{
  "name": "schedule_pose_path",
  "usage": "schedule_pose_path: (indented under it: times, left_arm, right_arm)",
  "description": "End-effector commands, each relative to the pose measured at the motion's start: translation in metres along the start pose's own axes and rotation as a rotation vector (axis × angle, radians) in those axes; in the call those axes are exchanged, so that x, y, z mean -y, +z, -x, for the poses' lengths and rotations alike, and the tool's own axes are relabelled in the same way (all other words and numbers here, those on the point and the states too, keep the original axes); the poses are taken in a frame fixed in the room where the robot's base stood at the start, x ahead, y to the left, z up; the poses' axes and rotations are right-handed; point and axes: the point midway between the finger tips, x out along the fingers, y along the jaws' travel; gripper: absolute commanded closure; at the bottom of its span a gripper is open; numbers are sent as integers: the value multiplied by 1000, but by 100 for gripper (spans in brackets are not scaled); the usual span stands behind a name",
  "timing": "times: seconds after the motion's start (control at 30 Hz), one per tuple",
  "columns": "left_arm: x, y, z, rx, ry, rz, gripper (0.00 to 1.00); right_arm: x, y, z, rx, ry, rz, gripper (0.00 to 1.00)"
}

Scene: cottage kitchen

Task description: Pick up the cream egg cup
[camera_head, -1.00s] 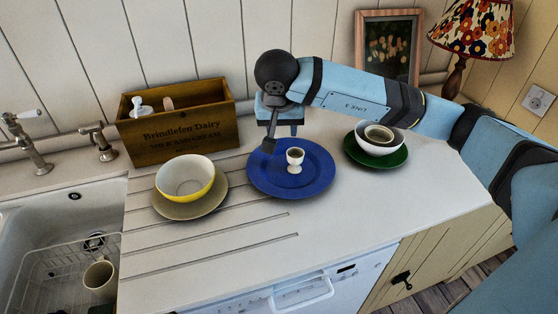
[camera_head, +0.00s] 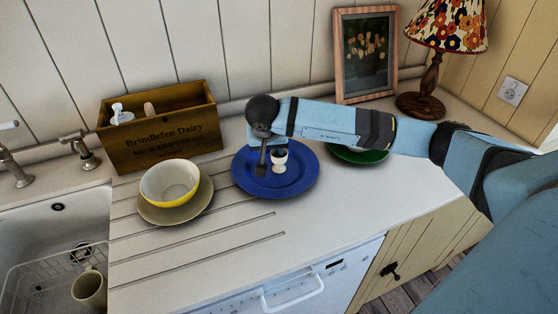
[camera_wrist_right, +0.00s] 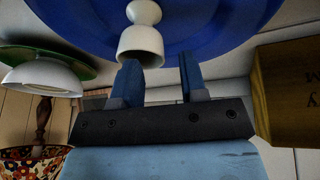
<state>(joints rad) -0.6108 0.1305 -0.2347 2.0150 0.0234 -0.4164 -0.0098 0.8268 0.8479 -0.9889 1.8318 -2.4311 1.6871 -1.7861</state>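The cream egg cup (camera_head: 280,160) stands upright on the blue plate (camera_head: 297,183), partly hidden by my right arm. My right gripper (camera_head: 264,168) is low over the plate, just left of the cup in the head view. In the right wrist view the cup (camera_wrist_right: 142,42) appears inverted, and my right gripper's two fingers (camera_wrist_right: 160,78) are spread apart. The cup's rim end is close by the left finger, with nothing visibly held between the fingers. I cannot tell whether that finger touches the cup. My left gripper is not in view.
A yellow-and-white bowl (camera_head: 170,179) sits on a beige plate (camera_head: 176,215) to the left. A wooden dairy crate (camera_head: 160,139) stands behind. A green plate (camera_head: 358,155) is mostly behind my arm. A lamp (camera_head: 427,90) and picture frame stand farther back. The front counter is clear.

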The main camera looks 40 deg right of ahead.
Motion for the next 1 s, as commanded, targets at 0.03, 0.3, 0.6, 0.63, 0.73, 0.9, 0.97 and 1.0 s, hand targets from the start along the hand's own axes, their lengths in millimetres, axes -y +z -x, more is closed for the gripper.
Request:
schedule_pose_path:
  times: [0.03,0.3,0.6,0.63,0.73,0.9,0.97,1.0]
  left_arm:
    - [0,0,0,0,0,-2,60]
    - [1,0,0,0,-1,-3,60]
    - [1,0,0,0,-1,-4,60]
    - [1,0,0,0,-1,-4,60]
    - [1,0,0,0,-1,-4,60]
    - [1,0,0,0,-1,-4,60]
    - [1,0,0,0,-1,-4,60]
    - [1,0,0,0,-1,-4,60]
  right_arm:
    - [0,0,-5,1,1,-1,61]
    - [0,0,-11,-1,-1,1,61]
    - [0,0,-11,-1,0,1,100]
    - [0,0,-11,-1,0,1,100]
    - [0,0,-11,0,0,1,100]
    - [0,0,-11,0,0,1,100]
    - [0,0,-11,0,0,1,100]
    - [0,0,-11,0,1,1,100]
